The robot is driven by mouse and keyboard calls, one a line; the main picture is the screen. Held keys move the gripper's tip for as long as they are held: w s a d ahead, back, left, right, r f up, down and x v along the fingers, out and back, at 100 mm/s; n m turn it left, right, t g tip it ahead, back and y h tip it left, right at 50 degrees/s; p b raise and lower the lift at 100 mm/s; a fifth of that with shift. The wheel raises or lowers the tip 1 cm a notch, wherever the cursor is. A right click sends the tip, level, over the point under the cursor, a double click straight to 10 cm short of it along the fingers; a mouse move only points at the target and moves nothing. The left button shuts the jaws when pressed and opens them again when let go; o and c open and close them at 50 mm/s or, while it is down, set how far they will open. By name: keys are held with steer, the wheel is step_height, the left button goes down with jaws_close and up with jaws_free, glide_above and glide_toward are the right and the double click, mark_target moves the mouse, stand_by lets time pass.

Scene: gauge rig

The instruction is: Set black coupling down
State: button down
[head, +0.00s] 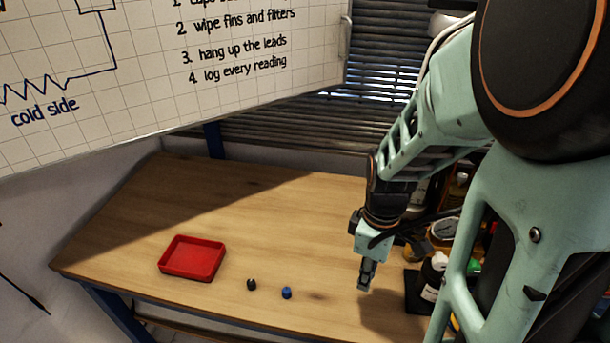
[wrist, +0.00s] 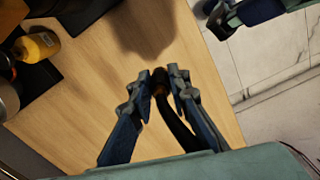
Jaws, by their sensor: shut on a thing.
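My gripper (wrist: 160,82) is shut on the black coupling (wrist: 161,78), a dark piece with a brownish band at the fingertips. A curved black hose-like length runs back from it between the fingers. In the head view my gripper (head: 366,286) points down over the right part of the wooden table (head: 130,240). The coupling is too small to make out there. I cannot tell whether it touches the table top.
A red tray (head: 192,258) stands on the table at left. A small black cap (head: 251,284) and a blue cap (head: 286,292) lie right of it. Bottles, including a white-labelled one (head: 433,275), crowd the right side. The table's middle is clear.

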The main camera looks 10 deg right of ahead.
steer(key=b, duration=0.4)
glide_above(339, 288)
step_height(339, 288, down, 7)
steer(key=shift+d+r, duration=0.1)
steer(key=shift+w+f+b, duration=0.1)
steer(key=shift+f+b, duration=1.1)
steer(key=shift+f, duration=0.4)
steer(key=shift+f, duration=0.2)
steer(key=c, duration=1.8)
jaws_free()
steer(key=shift+r, duration=0.15)
step_height(339, 288, up, 12)
steer(key=shift+r+p, duration=0.1)
steer(key=shift+p, duration=0.7)
